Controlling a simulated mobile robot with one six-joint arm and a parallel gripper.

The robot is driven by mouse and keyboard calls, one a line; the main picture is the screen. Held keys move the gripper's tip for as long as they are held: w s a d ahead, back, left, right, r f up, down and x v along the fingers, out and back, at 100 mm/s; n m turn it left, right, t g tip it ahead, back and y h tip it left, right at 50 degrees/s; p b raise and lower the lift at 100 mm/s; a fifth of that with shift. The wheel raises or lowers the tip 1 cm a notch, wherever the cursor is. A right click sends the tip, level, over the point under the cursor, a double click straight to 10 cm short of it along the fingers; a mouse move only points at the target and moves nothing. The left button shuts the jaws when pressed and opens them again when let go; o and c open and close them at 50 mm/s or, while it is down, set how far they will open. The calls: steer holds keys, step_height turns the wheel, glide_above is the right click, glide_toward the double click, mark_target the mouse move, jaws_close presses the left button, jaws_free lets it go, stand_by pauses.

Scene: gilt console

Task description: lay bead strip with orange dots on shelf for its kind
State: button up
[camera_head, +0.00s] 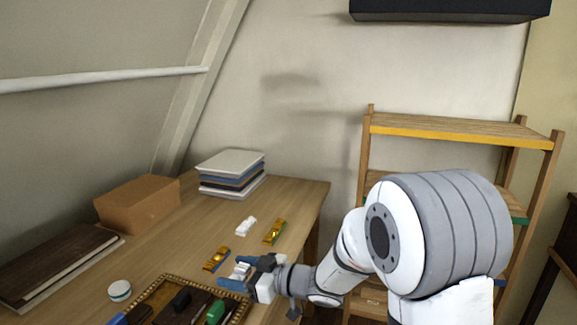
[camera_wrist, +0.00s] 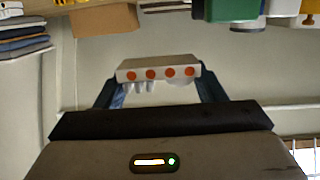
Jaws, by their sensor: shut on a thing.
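The bead strip (camera_wrist: 160,73), pale with a row of orange dots along one face, is between my gripper's fingers in the wrist view. My gripper (camera_head: 238,276) is shut on it, low over the table by the gilt-rimmed tray; the strip (camera_head: 241,270) shows small and pale there. The wooden shelf rack (camera_head: 365,150) stands to the right, behind my arm. Its top shelf (camera_head: 450,130) has a yellow front edge and looks empty. A lower shelf has a green edge (camera_head: 519,221). My arm hides much of the lower shelves, and I see no dot marks on them.
Two gold pieces (camera_head: 275,231) and a white piece (camera_head: 246,224) lie on the table. The gilt tray (camera_head: 172,280) holds dark, green and blue items. A white jar (camera_head: 120,290), brown box (camera_head: 138,203), stacked books (camera_head: 231,173) and dark boards (camera_head: 50,262) stand around.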

steer(key=w+d+f+m+t+h+p, duration=0.1)
steer(key=w+d+t, duration=0.1)
steer(key=w+d+f+m+t+h+p, duration=0.1)
steer(key=w+d+m+t, duration=0.1)
steer(key=w+d, duration=0.1)
steer(key=w+d+f+m+t+h+p, duration=0.1)
steer(key=w+d+f+m+h, duration=0.1)
steer(key=d, duration=0.1)
steer(key=shift+w+t, duration=0.35)
steer(key=shift+t, duration=0.05)
steer(key=w+d+f+m+t+h+p, duration=0.1)
steer(key=d+f+m+t+h+p, duration=0.1)
steer(key=d+f+m+h, duration=0.45)
steer(key=w+d+f+m+t+h+p, duration=0.1)
steer(key=d+f+m+t+h+p, duration=0.2)
steer(key=d, duration=0.7)
steer(key=shift+n+h, duration=0.35)
steer(key=shift+h, duration=0.5)
steer(key=s, duration=0.1)
steer(key=s+d, duration=0.1)
steer(key=s, duration=0.1)
steer(key=s+r+b, duration=0.1)
steer(key=s, duration=0.1)
steer(key=shift+s+d, duration=0.1)
steer(key=shift+d, duration=0.15)
